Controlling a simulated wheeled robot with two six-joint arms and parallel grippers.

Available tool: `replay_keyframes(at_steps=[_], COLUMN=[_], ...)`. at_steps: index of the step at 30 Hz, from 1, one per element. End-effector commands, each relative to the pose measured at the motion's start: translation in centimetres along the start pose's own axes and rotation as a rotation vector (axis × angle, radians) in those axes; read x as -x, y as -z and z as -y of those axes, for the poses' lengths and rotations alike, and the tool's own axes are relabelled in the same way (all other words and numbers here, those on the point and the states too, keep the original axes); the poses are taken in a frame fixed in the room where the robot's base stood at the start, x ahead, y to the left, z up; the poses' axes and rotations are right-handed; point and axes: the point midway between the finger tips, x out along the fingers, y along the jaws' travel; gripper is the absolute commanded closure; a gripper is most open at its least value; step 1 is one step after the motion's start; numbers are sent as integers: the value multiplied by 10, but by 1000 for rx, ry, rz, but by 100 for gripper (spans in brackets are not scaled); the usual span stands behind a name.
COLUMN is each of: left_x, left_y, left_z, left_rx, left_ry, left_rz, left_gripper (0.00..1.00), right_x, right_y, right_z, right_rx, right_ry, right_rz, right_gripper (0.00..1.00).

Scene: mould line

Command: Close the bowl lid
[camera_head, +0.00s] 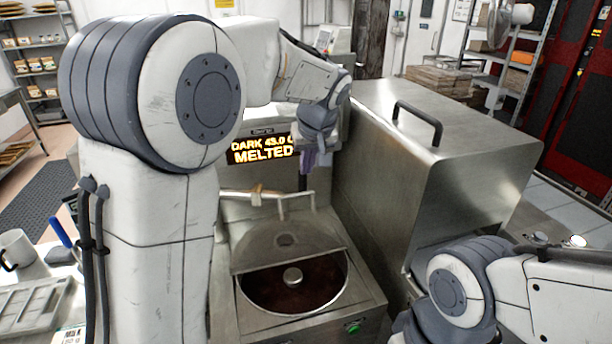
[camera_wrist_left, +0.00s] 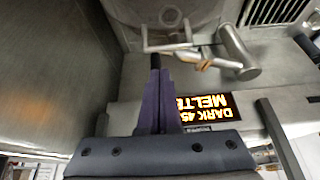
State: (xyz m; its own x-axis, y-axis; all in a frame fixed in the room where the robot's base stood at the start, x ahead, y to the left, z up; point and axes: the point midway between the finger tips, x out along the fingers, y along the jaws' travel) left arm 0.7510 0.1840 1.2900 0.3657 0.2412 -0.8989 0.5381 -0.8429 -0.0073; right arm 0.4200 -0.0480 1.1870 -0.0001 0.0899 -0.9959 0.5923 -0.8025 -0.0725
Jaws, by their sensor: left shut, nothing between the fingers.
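The lid's grey face also shows at the top of the left wrist view (camera_wrist_left: 205,15). My left gripper (camera_head: 303,182) is above and behind the lid, in front of the machine's back panel, pointing down. Its dark fingers are shut and empty, and they show near a bar (camera_wrist_left: 168,46) in the left wrist view. My right gripper is out of frame.
A lit display (camera_head: 264,148) reads "DARK" and "MELTED" on the back panel. A metal pipe (camera_head: 285,208) crosses behind the lid. A large steel housing with a black handle (camera_head: 432,118) stands close on the right. A cup (camera_head: 18,250) and tray (camera_head: 30,305) are at left.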

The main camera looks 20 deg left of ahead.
Motion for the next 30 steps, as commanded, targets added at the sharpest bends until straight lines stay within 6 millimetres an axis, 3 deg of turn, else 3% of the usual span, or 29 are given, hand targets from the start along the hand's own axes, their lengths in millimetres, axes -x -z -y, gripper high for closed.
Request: replay_keyframes(at_steps=[3,18,30], left_x=[-8,-88,-101], left_y=[11,10,9], left_z=[3,1,0], left_rx=[34,27,26], left_ry=[11,8,5], left_rz=[-11,-8,-11], left_gripper=[100,100,100], right_x=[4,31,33], right_y=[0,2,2], right_z=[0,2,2], right_rx=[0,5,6], right_ry=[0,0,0], right_rz=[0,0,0], right_gripper=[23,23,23])
